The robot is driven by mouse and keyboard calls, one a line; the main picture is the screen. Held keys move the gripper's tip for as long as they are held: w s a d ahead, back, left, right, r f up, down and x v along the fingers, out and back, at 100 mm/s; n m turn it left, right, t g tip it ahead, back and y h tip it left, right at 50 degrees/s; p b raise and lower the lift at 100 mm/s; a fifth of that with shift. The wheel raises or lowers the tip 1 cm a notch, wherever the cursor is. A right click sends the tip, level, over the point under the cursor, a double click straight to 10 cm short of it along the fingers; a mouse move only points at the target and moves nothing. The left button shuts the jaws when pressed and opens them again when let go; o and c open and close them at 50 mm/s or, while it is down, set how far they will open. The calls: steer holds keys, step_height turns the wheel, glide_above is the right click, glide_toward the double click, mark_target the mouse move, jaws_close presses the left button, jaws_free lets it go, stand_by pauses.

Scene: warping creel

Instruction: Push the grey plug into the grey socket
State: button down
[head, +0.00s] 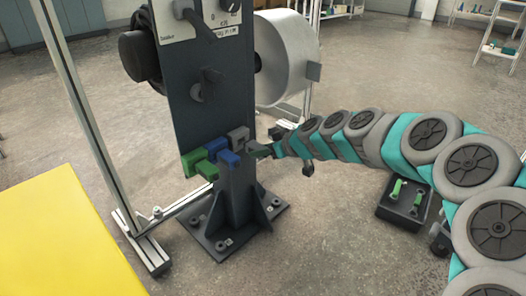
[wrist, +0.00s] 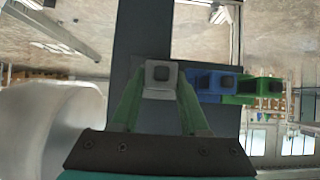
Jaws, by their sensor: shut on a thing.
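The grey socket (head: 238,135) is on the lower part of the dark upright panel, at the right end of a stepped row of coloured sockets. My gripper (head: 258,150) reaches in from the right, close in front of this socket. In the wrist view my gripper (wrist: 160,98) has its two green fingers closed on the sides of the grey plug (wrist: 160,92). The plug shows a dark square on its near end and lines up with the panel behind it. The plug's far end is hidden, so I cannot tell how deep it sits in the socket.
Just beside the grey pair are a blue plug (head: 229,157) and a green plug (head: 207,169), both sticking out from the panel. A large white drum (head: 287,58) stands behind the panel. A dark box (head: 405,205) with green handles is on the floor.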

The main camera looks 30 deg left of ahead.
steer(key=shift+w+a, duration=0.1)
steer(key=shift+a, duration=0.35)
steer(key=shift+w+a+b, duration=0.25)
steer(key=shift+a+b, duration=0.35)
steer(key=shift+a, duration=0.2)
stand_by(0.5)
steer(key=shift+c, duration=0.5)
jaws_free()
steer(key=shift+d, duration=0.1)
steer(key=v, duration=0.7)
steer(key=v, duration=0.7)
steer(key=shift+s+d+r+p, duration=0.2)
steer(key=shift+d+p, duration=0.05)
steer(key=shift+p, duration=0.2)
